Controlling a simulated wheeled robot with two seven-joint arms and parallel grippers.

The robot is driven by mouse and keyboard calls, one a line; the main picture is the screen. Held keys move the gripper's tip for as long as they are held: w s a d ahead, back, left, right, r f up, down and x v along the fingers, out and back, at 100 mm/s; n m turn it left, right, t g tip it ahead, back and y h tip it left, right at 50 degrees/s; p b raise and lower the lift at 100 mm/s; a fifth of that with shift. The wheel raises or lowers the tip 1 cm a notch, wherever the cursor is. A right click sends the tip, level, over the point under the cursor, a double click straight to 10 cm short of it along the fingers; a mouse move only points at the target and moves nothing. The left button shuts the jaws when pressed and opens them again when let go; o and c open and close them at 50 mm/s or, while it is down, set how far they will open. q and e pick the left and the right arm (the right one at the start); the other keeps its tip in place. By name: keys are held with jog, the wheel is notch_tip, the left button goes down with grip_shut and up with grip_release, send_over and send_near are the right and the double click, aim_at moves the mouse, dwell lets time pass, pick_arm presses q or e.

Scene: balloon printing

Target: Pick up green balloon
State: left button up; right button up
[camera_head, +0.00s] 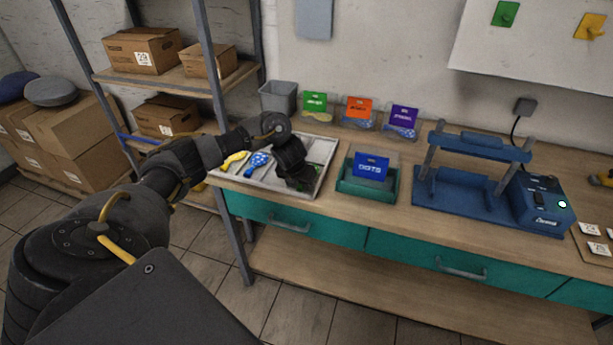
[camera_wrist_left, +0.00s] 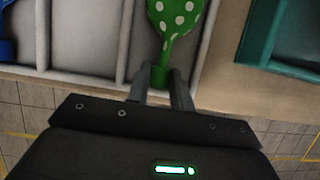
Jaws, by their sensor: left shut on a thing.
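The green balloon with white dots (camera_wrist_left: 178,22) lies in the right compartment of the white tray (camera_wrist_left: 75,75) in the left wrist view. My left gripper (camera_wrist_left: 161,80) is shut on the neck of this balloon, near the tray's front edge. In the head view, my left gripper (camera_head: 302,184) reaches down into the tray (camera_head: 325,165) and hides most of the green balloon. A yellow balloon (camera_head: 236,160) and a blue dotted balloon (camera_head: 258,162) lie in the compartments to the left. My right gripper does not show.
A teal box with a blue "DOTS" card (camera_head: 371,167) stands right of the tray. A blue press (camera_head: 470,185) stands farther right. Bins with green (camera_head: 315,103), orange (camera_head: 358,110) and purple (camera_head: 403,118) cards line the wall, beside a grey bin (camera_head: 279,97).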

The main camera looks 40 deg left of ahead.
pick_arm(q)
jog(key=shift+w+r, duration=0.1)
jog(key=shift+r, duration=0.55)
jog(key=r, duration=0.3)
jog(key=shift+d, duration=0.2)
jog(key=s+d+r+p, duration=0.7)
jog(key=s+d+r, duration=0.1)
jog(key=s+d, duration=0.1)
jog(key=shift+s+d+r, duration=0.35)
jog(key=shift+s+d, duration=0.05)
jog(key=shift+d, duration=0.05)
